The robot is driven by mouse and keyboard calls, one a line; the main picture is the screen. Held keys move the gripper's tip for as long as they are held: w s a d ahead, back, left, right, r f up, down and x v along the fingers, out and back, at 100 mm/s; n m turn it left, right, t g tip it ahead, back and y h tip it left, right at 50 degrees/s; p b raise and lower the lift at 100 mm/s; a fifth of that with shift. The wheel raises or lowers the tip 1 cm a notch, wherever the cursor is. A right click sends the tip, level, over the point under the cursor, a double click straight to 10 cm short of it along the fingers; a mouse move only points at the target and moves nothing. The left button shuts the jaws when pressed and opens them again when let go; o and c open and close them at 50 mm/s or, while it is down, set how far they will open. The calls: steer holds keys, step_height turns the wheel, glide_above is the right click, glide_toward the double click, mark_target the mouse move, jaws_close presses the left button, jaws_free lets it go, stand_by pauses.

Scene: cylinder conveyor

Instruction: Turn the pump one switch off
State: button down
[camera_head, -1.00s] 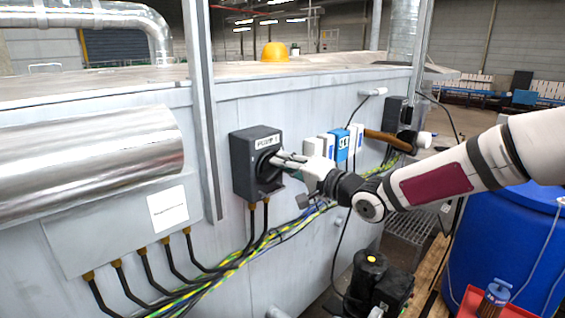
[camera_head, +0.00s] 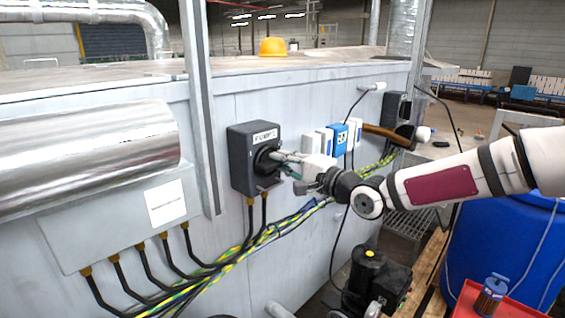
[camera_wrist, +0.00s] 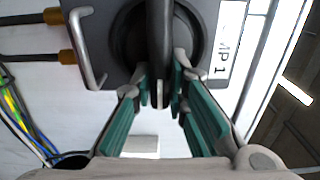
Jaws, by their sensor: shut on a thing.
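The pump one switch is a dark grey box (camera_head: 255,160) on the side wall of the grey tank, with a white label at its top. The label also shows in the wrist view (camera_wrist: 228,45), where part of "PUMP 1" can be read. The switch has a round black rotary knob (camera_wrist: 128,35) with a raised black handle bar (camera_wrist: 159,45). My gripper (camera_wrist: 160,88) is at the knob, its green-padded fingers on either side of the bar and shut on it. In the head view my gripper (camera_head: 278,158) reaches the box from the right and partly hides the knob.
Blue and white boxes (camera_head: 339,139) sit on the wall behind my gripper. Cables (camera_head: 250,238) run below the switch. A black pump (camera_head: 375,280) stands below, and a blue barrel (camera_head: 505,245) is at the right. A metal post (camera_head: 203,120) rises left of the switch.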

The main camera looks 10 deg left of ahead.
steer(key=shift+w, duration=0.1)
steer(key=c, duration=1.6)
jaws_free()
steer(key=v, duration=1.2)
